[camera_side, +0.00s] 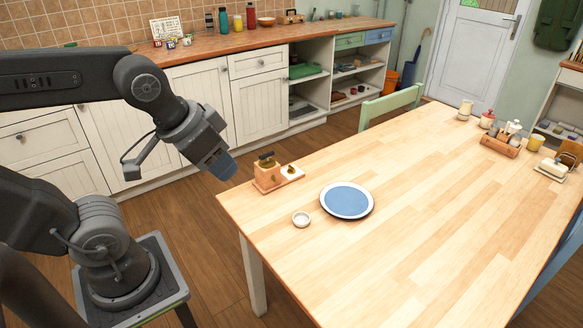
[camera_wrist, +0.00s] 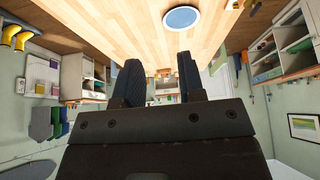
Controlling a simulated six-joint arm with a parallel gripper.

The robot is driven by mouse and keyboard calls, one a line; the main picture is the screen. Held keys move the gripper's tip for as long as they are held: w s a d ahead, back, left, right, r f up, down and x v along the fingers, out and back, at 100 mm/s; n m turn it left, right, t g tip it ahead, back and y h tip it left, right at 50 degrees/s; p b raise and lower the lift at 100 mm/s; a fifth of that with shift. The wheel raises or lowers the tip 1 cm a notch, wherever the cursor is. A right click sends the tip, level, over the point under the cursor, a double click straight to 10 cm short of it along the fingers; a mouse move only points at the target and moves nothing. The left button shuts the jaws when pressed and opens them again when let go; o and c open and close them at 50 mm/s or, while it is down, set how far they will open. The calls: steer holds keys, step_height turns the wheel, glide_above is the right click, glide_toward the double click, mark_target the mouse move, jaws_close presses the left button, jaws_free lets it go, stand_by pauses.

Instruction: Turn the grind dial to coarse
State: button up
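A small copper-coloured box with a dark knob on top (camera_side: 267,175), likely the grinder, stands at the table's near left corner in the side view. A pale plate with a small round brass piece (camera_side: 291,171) is on its right side. I cannot make out dial markings or a setting. My gripper (camera_side: 222,166) is in the air just left of the box, beyond the table edge, apart from it. In the wrist view my gripper (camera_wrist: 160,78) has its two dark fingers spread with a gap and nothing held between them.
A blue plate with a white rim (camera_side: 347,200) and a small white bowl (camera_side: 301,219) lie right of the box on the wooden table (camera_side: 430,220). A tray of jars (camera_side: 500,145) is at the far end. A green chair (camera_side: 391,104) stands behind. The table's middle is clear.

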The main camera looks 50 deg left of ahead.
steer(key=w+a+r+n+g, duration=0.1)
steer(key=w+a+r+n, duration=0.1)
steer(key=w, duration=0.3)
steer(key=w+a+r+n, duration=0.2)
steer(key=w, duration=0.4)
steer(key=n+g, duration=0.5)
steer(key=n, duration=0.9)
glide_above(292, 167)
step_height(292, 167, down, 23)
step_height(292, 167, down, 14)
steer(key=shift+d, duration=0.15)
jaws_close()
